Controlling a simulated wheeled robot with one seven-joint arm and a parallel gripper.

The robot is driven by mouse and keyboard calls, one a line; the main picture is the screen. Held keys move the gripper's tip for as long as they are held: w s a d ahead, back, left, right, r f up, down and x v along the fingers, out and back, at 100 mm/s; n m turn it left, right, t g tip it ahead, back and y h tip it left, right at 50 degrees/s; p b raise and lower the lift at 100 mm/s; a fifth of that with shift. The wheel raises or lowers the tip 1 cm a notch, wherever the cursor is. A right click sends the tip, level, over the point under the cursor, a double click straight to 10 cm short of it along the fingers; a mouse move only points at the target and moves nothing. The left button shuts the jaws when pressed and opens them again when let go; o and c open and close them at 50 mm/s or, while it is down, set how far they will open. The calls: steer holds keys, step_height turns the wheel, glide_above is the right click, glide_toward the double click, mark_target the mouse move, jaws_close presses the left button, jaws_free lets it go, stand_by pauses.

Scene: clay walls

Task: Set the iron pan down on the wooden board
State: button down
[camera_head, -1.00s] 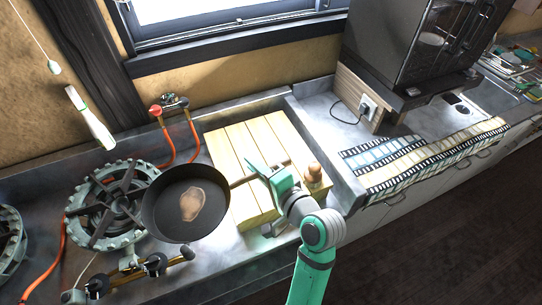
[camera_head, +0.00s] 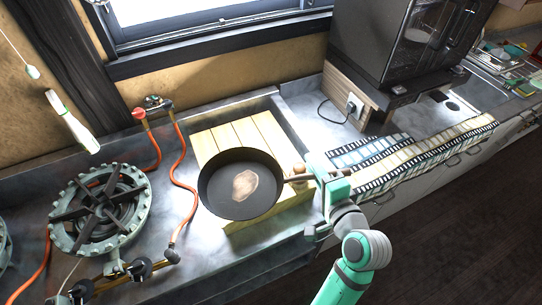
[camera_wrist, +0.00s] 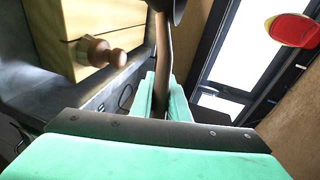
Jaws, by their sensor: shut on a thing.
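The iron pan (camera_head: 222,192) is dark and round, with a pale brown patch inside. In the head view it is over the front left part of the wooden board (camera_head: 236,134) and hides much of it. I cannot tell whether the pan touches the board. My gripper (camera_head: 328,178) is shut on the pan's handle, to the right of the board. In the wrist view the handle (camera_wrist: 162,60) runs up from between the green fingers (camera_wrist: 163,98), and only a dark edge of the pan shows at the top.
A small wooden knob-shaped object (camera_wrist: 100,52) is beside the board in the wrist view. A gas burner (camera_head: 100,210) with orange hoses stands to the left. A low counter wall (camera_head: 300,130) runs right of the board, and a dark oven (camera_head: 400,50) stands at the back right.

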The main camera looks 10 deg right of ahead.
steer(key=w+f, duration=0.2)
steer(key=w, duration=0.2)
steer(key=w+f, duration=0.3)
steer(key=w, duration=0.1)
steer(key=w+d+f, duration=0.1)
steer(key=w+f, duration=0.2)
steer(key=w, duration=0.1)
steer(key=shift+w+f, duration=0.2)
steer(key=shift+w, duration=0.05)
steer(key=shift+w+d+f, duration=0.25)
steer(key=shift+w+f, duration=0.05)
steer(key=shift+f, duration=0.15)
steer(key=shift+w+f, duration=0.2)
steer(key=shift+f, duration=0.1)
step_height(320, 180, down, 3)
steer(key=shift+a+r, duration=0.1)
steer(key=c, duration=1.7)
jaws_free()
steer(key=shift+f, duration=0.2)
steer(key=shift+w, duration=0.1)
